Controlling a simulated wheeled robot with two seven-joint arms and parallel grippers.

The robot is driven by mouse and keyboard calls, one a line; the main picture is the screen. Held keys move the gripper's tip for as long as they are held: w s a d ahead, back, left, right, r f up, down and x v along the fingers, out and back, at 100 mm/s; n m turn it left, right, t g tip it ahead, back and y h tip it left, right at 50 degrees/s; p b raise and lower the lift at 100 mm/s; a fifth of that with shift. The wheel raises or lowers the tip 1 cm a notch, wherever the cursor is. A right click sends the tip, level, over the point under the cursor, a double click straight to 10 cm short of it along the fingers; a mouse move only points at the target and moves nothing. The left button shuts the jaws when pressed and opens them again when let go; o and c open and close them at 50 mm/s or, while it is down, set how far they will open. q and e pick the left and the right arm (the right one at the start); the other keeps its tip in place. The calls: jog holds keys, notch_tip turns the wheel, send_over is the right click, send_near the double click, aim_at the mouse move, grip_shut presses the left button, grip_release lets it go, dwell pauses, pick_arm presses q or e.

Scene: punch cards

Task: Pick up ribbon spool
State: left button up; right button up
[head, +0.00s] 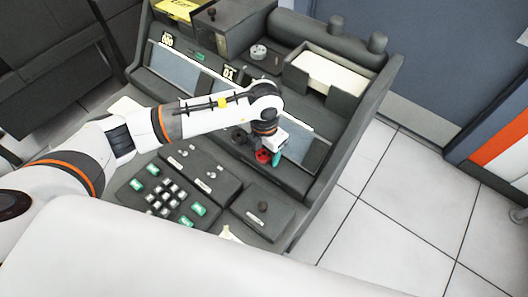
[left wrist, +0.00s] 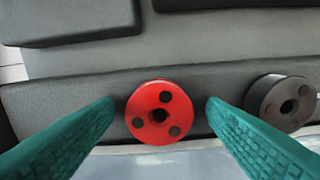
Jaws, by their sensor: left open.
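A red spool (head: 262,156), round with a centre hole and small dark dots, sits on the sloped console near its right side. It also shows in the left wrist view (left wrist: 145,118), near the middle. A dark spool (left wrist: 285,101) is to its right there, and this dark spool (head: 239,136) is up and left of the red one in the head view. My left gripper (head: 270,158) is open over the red spool. In the left wrist view its green fingers (left wrist: 160,106) stand on either side of it, with gaps showing. My right gripper is not in view.
The grey console has a keypad (head: 166,196) with green and white keys, slanted glossy panels (head: 175,67) and a card tray (head: 330,73) behind the gripper. The tiled floor (head: 410,215) to the right is clear.

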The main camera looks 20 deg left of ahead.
pick_arm(q)
jog(key=c, duration=1.1)
jog(key=shift+o, duration=0.2)
jog(key=shift+r, duration=0.1)
notch_tip(320, 180, up, 13)
